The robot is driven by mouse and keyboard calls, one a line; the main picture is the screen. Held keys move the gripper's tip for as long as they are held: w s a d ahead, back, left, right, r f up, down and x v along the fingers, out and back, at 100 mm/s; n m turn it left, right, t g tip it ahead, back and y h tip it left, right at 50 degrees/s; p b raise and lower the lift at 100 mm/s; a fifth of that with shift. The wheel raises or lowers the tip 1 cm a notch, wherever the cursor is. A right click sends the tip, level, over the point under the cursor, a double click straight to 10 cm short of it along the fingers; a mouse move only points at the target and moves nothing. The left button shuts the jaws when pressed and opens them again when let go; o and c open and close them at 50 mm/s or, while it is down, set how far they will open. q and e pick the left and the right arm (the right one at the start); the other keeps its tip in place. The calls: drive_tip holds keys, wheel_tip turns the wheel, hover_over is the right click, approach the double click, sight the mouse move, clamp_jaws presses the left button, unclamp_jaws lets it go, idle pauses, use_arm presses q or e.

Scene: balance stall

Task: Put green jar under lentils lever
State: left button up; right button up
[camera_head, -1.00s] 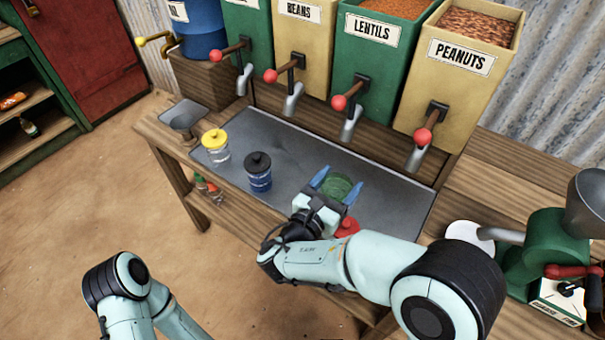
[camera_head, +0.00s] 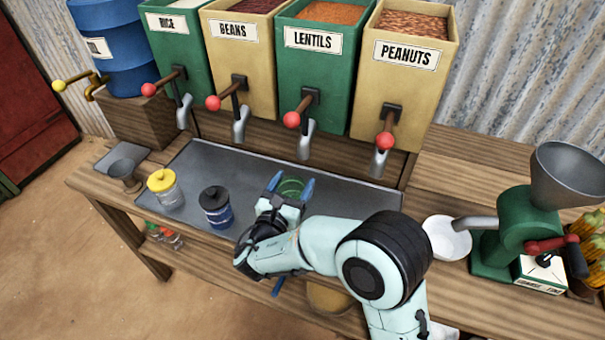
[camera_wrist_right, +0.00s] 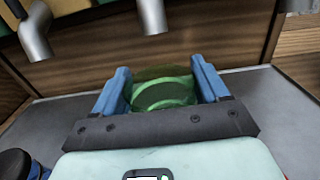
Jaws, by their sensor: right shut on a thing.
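The green jar (camera_head: 291,187) is see-through and open at the top. It stands over the grey metal tray (camera_head: 340,192), and I cannot tell whether it touches it. My right gripper (camera_head: 289,184) is shut on the jar, with a blue finger on each side; in the right wrist view the jar (camera_wrist_right: 163,90) sits between both fingers. The lentils lever (camera_head: 292,119) has a red knob and juts from the green LENTILS bin (camera_head: 314,65). Its metal spout (camera_head: 306,140) hangs behind and slightly right of the jar. My left gripper is not in view.
A yellow-lidded jar (camera_head: 165,189) and a black-lidded blue jar (camera_head: 215,207) stand on the tray to the left. A white bowl (camera_head: 446,238) and green grinder (camera_head: 505,242) stand to the right.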

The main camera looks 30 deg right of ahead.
drive_tip(key=shift+w+d+f+b, duration=0.15)
drive_tip(key=shift+w+d+f, duration=0.45)
drive_tip(key=shift+w+d, duration=0.35)
drive_tip(key=shift+w+d+f+b, duration=0.1)
drive_tip(key=shift+w+d+f, duration=0.45)
drive_tip(key=shift+w+d, duration=0.45)
drive_tip(key=shift+w+d+f+b, duration=0.15)
drive_tip(key=shift+w+d+f, duration=0.55)
drive_tip(key=shift+d, duration=0.4)
drive_tip(key=o, duration=1.3)
drive_tip(key=shift+f, duration=0.1)
drive_tip(key=shift+c, duration=0.2)
drive_tip(key=shift+a+r, duration=0.1)
drive_tip(key=shift+r, duration=0.15)
drive_tip(key=v, duration=1.2)
drive_tip(key=shift+f, duration=0.1)
